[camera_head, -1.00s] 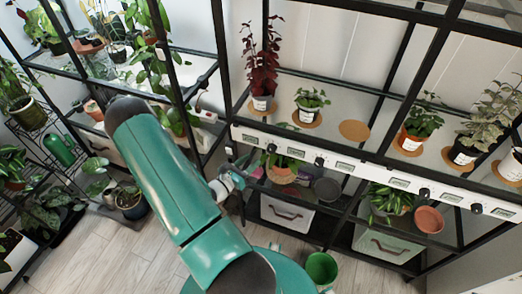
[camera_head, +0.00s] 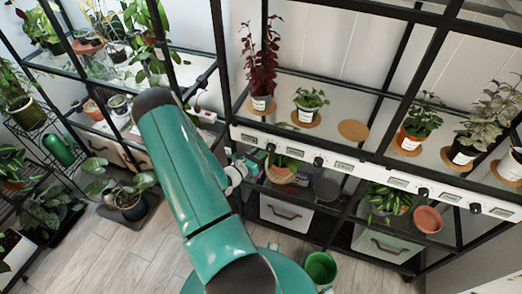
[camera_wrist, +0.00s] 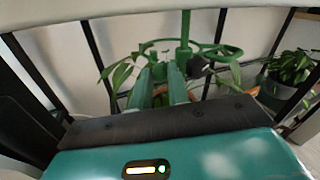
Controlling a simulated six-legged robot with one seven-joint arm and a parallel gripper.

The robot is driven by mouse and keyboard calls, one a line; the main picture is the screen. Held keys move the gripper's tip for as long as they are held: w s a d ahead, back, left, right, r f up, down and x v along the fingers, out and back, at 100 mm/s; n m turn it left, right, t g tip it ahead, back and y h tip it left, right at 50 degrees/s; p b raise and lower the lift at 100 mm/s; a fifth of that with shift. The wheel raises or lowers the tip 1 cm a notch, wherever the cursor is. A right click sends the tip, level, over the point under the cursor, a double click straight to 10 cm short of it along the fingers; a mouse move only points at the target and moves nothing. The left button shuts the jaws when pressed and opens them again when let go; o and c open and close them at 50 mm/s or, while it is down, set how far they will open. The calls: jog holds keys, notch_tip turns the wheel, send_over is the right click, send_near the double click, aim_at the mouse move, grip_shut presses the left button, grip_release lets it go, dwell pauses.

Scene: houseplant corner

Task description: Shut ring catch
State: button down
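In the wrist view a green support ring (camera_wrist: 228,50) on a green upright stake (camera_wrist: 185,28) stands around a leafy plant (camera_wrist: 122,74). A small dark part (camera_wrist: 200,66) shows by the ring, perhaps the catch; I cannot tell whether it is shut. My gripper (camera_wrist: 160,74) points at the plant, its two green fingers apart with a gap between them. The fingertips are just below and left of the ring, and I see nothing held. In the head view my gripper (camera_head: 255,158) is by the potted plant (camera_head: 284,163) under the control strip.
A white control strip (camera_head: 320,160) with knobs runs above the plant's shelf. Black rack posts stand close by. A green bucket (camera_head: 320,268) is on the floor.

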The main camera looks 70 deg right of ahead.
jog(key=shift+s+a+n+t+h, duration=0.1)
jog(key=shift+s+n+t+h, duration=0.35)
jog(key=shift+n+t, duration=0.55)
jog(key=shift+s+a+n+t+h, duration=0.1)
jog(key=shift+s+n+t+h, duration=0.3)
jog(key=shift+t, duration=1)
jog(key=shift+s, duration=0.1)
jog(key=c, duration=1.3)
grip_release()
jog(key=shift+s, duration=0.15)
